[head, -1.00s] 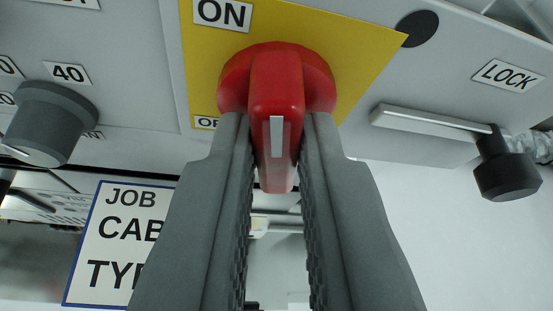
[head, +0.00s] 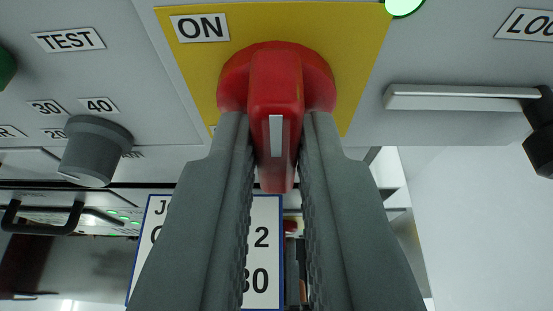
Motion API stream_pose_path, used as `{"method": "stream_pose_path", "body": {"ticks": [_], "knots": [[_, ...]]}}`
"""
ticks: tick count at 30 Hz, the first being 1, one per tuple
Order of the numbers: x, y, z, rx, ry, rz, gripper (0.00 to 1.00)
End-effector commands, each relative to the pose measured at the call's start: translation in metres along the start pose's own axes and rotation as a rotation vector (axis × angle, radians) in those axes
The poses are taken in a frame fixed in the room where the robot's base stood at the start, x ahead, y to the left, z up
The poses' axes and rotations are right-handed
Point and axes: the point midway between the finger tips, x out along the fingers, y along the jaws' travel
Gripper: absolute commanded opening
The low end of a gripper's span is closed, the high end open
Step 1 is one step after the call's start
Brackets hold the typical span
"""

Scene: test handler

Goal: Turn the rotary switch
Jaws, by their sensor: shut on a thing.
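The red rotary switch (head: 277,85) sits on a yellow plate (head: 362,50) on the grey panel. Its handle has a pale marker stripe near the end and points down in the head view. An ON label (head: 201,28) is at the plate's upper left; the plate's lower left label is mostly hidden behind the switch and my gripper. My gripper (head: 277,150) is shut on the switch handle, with one grey finger on each side of it.
A grey knob (head: 94,150) with number labels and a TEST label (head: 69,39) are at the left. A grey lever bar (head: 462,98) sticks out at the right under a LOCK label. A lit green lamp (head: 403,5) is at the top. A job card (head: 267,225) shows behind my fingers.

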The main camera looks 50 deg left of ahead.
Motion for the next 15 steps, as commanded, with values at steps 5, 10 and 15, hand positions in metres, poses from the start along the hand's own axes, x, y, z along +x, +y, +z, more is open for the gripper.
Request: {"method": "stream_pose_path", "body": {"ticks": [5, 10, 15], "knots": [[-0.0001, -0.0003, 0.0009, 0.001, -0.001, 0.0, 0.35], [-0.0001, -0.0001, 0.0004, 0.0, 0.0, 0.0, 0.35], [-0.0046, 0.0003, 0.0003, 0.001, 0.0, 0.001, 0.35]]}}
